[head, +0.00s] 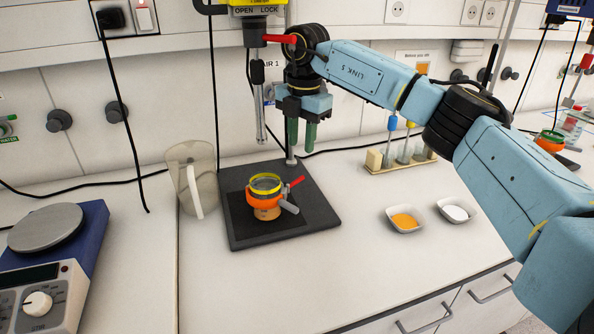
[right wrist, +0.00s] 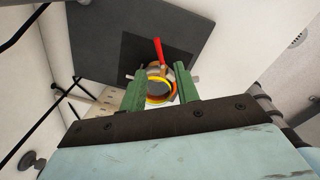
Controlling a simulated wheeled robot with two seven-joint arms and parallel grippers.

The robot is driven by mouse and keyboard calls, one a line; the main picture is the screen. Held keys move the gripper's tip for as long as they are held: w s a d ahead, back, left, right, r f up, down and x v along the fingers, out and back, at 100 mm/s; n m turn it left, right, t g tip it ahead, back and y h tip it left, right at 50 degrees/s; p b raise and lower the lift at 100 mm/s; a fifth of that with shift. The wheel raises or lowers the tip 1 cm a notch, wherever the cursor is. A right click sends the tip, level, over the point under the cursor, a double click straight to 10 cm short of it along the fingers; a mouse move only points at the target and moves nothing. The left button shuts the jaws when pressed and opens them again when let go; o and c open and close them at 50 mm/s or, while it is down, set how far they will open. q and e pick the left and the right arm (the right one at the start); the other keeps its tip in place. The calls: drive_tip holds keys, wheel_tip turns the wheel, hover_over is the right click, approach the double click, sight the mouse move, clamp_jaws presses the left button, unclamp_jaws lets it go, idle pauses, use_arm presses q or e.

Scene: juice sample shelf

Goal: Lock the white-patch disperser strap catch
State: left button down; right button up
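A small jar (head: 267,212) with a yellow rim and an orange strap (head: 264,202) stands on a dark base plate (head: 320,212). A red lever (head: 293,186) sticks out up and right from the strap, with a grey stub below it. The jar's yellow ring (right wrist: 158,99) and red lever (right wrist: 159,50) also show in the right wrist view. The disperser shaft (head: 260,100) hangs above the jar. My right gripper (head: 301,135) is above and behind the jar, fingers apart and empty, not touching it. No white patch is clearly visible. My left gripper is out of view.
A disperser head with an OPEN/LOCK label (head: 258,11) and another red lever (head: 280,39) is above. A clear jug (head: 190,165) stands left of the plate. A tube rack (head: 400,160) and two dishes (head: 404,219) are right. The front counter is clear.

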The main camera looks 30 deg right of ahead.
sight(299, 179)
drive_tip(key=f, duration=0.9)
drive_tip(key=shift+w+a+f+b, duration=0.1)
drive_tip(key=shift+w+b, duration=0.3)
clamp_jaws()
